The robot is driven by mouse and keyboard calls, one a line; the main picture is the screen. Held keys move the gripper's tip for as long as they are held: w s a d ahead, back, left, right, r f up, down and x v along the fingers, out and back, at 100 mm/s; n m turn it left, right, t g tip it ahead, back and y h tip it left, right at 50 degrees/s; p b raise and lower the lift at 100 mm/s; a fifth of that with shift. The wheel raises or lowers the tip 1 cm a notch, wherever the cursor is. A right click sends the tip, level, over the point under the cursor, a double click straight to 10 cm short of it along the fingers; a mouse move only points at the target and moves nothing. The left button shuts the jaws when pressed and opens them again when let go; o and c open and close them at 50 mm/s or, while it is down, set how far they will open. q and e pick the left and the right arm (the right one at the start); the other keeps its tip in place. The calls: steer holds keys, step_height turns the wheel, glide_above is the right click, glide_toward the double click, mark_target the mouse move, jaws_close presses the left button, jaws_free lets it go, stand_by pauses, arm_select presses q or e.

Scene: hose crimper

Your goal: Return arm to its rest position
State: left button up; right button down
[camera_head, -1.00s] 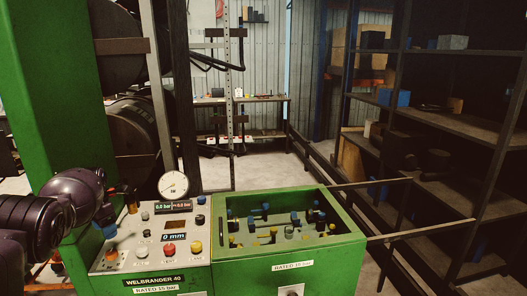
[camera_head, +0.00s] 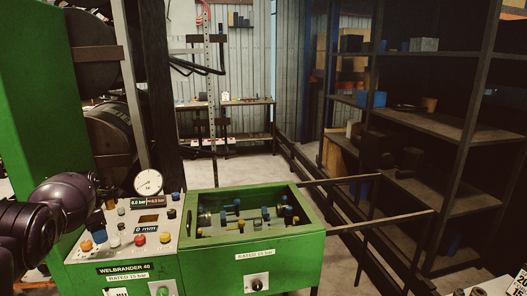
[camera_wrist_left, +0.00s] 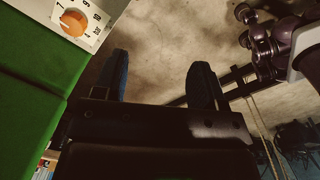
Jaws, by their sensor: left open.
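My left arm comes in from the left in the head view, in front of the green crimping machine. My left gripper (camera_head: 97,222) is small and dark there, over the left part of the control panel (camera_head: 160,216). In the left wrist view its two blue fingers (camera_wrist_left: 160,80) are apart, with nothing between them. An orange knob (camera_wrist_left: 73,22) on a numbered dial shows at the upper left of that view, apart from the fingers. My right gripper is not in view.
The machine's open green bin (camera_head: 312,238) holds several small blue and yellow parts. A pressure gauge (camera_head: 148,183) stands above the panel. Dark shelving (camera_head: 455,130) lines the right side. Bare floor (camera_head: 255,175) lies behind, before a workbench (camera_head: 240,103).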

arm_select(q)
steer(key=w+r+m+t+y, duration=0.3)
steer(key=w+r+m+t, duration=0.4)
steer(key=w+r+m, duration=0.55)
steer(key=d+m+t, duration=0.4)
steer(key=d+m, duration=0.1)
steer(key=m, duration=0.1)
steer(key=s+d+f+m+t+h+b, duration=0.1)
steer(key=s+d+f+m+t+h, duration=0.1)
steer(key=s+d+f+m, duration=0.65)
steer(key=s+d+f+m+t+h+b, duration=0.1)
steer(key=s+d+f+m+t+h, duration=0.2)
steer(key=s+d+f, duration=1.05)
steer(key=s+a+f+g, duration=0.1)
steer(key=s+f, duration=0.3)
steer(key=s, duration=0.6)
steer(key=s+a+f+n+g+y, duration=0.1)
steer(key=s+f, duration=0.3)
steer(key=s, duration=0.6)
steer(key=s+a+f+g+y+b, duration=0.1)
steer(key=s+f+g, duration=0.2)
steer(key=s, duration=0.7)
step_height(320, 180, down, 2)
steer(key=shift+s+a+f+n, duration=0.1)
steer(key=shift+s+a+n, duration=0.2)
steer(key=shift+a+n, duration=0.1)
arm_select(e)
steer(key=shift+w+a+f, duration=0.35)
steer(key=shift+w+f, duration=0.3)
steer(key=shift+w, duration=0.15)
